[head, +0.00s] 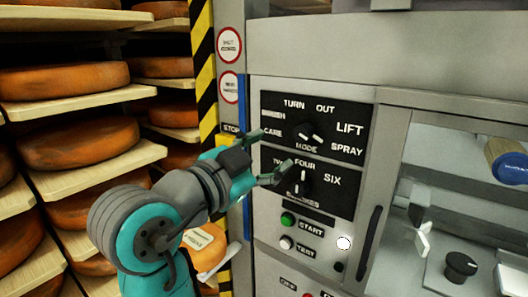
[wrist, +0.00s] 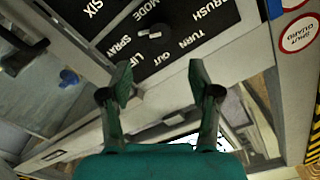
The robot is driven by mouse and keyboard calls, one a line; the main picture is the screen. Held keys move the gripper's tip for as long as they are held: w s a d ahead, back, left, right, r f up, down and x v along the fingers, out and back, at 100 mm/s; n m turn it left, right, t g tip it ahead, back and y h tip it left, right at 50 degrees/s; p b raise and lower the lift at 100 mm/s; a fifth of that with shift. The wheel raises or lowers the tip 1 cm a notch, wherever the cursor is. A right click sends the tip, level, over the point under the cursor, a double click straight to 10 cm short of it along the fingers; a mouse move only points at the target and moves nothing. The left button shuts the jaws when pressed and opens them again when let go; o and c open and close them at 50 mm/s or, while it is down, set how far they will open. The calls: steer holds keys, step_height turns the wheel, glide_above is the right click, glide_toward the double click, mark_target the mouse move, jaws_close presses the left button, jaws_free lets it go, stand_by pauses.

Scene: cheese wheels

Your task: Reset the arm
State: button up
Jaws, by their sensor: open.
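My teal arm reaches up from the bottom of the head view. My gripper (head: 268,155) is open, with its dark fingers spread in front of the machine's control panel. In the wrist view my gripper (wrist: 160,85) shows its two fingers apart with nothing between them. The upper black panel has a MODE knob (head: 311,137) with words around it, and the panel also shows upside down in the wrist view (wrist: 125,62). A second knob (head: 303,183) sits on the lower panel marked FOUR and SIX. I cannot tell whether a fingertip touches the panel.
Cheese wheels (head: 65,80) lie on wooden shelves at the left. A yellow-black striped post (head: 204,80) stands between shelves and machine. Below the panels are a green START button (head: 288,219) and a dark handle (head: 371,240). A glass-fronted compartment is at the right.

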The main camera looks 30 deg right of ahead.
steer(key=w+a+f+n+t+y, duration=0.15)
steer(key=f+n+t+y, duration=0.3)
steer(key=f+n, duration=0.7)
steer(key=w+a+f+n+t+y, duration=0.1)
steer(key=w+f+n+t+y, duration=0.3)
steer(key=f, duration=1.2)
steer(key=s+a+f+n+t+y, duration=0.15)
steer(key=s+f+n+y, duration=0.4)
steer(key=s+f, duration=0.75)
steer(key=s+f+g+y, duration=0.1)
steer(key=s+f, duration=0.1)
steer(key=s, duration=1.1)
steer(key=s+a+f+g+y, duration=0.1)
steer(key=s+f, duration=0.1)
steer(key=s, duration=1.2)
steer(key=shift+s+a+f+m+y, duration=0.25)
steer(key=shift+s+a+m+y, duration=0.05)
